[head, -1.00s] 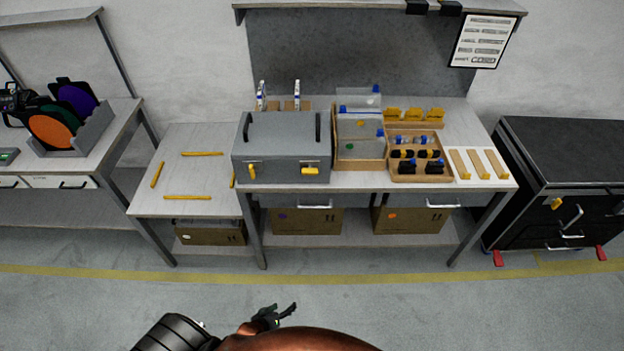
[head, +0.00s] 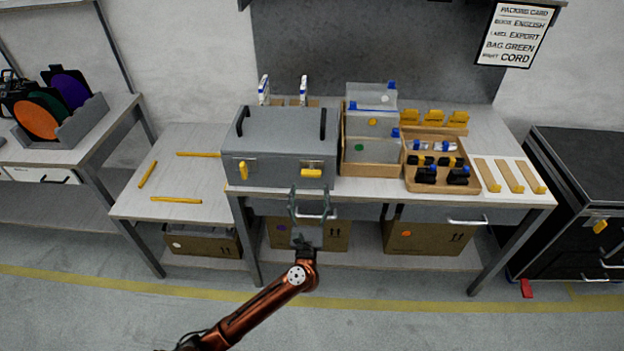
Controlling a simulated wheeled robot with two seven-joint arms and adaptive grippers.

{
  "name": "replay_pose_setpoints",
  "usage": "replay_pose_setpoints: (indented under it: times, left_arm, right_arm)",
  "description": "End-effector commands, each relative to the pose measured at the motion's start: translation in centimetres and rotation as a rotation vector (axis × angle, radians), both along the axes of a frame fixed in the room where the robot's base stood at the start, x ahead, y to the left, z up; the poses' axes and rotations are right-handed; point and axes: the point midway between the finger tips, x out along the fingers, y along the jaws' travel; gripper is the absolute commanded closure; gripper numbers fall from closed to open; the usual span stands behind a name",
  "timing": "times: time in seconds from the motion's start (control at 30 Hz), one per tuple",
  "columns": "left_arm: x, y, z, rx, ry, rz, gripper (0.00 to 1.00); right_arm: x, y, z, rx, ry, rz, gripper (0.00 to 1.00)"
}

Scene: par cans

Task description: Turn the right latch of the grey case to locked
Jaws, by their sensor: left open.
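The grey case (head: 275,140) stands closed on the middle workbench, with two black handles on its lid. Its right yellow latch (head: 312,173) lies horizontal on the front face. Its left yellow latch (head: 243,170) stands upright. My left gripper (head: 309,190) is open and empty, fingers pointing up, in front of the bench edge just below the right latch. It looks apart from the latch, though the exact gap is hard to tell. My right gripper is out of view.
Right of the case are a wooden bin of bags (head: 372,168), a wooden tray of small parts (head: 480,185) and yellow-brown strips (head: 514,177). A drawer handle (head: 468,222) sticks out below the bench top. The lower side table (head: 180,180) holds yellow strips.

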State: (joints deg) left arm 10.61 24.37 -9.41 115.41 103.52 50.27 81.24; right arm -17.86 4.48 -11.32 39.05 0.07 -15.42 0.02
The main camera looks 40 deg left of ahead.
Motion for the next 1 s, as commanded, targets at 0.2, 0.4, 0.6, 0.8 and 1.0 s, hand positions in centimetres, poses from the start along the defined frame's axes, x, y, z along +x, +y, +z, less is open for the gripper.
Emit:
replay_pose_setpoints:
  times: [0.2,0.4,0.6,0.8,1.0]
  left_arm:
    - [2.7,1.7,1.3,0.005,0.001,0.001,0.36]
    - [4.0,2.5,1.9,0.004,0.002,0.002,0.36]
    - [4.2,2.6,2.0,0.004,0.002,0.002,0.36]
    - [4.2,2.6,2.0,0.004,0.002,0.002,0.43]
    - [4.2,2.6,2.0,0.005,0.003,0.001,0.57]
  right_arm:
    - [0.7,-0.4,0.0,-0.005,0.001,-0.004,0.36]
    - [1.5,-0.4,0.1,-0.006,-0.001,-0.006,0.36]
    - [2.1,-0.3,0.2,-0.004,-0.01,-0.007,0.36]
    - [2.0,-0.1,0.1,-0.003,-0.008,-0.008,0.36]
    - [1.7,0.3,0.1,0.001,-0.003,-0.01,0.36]
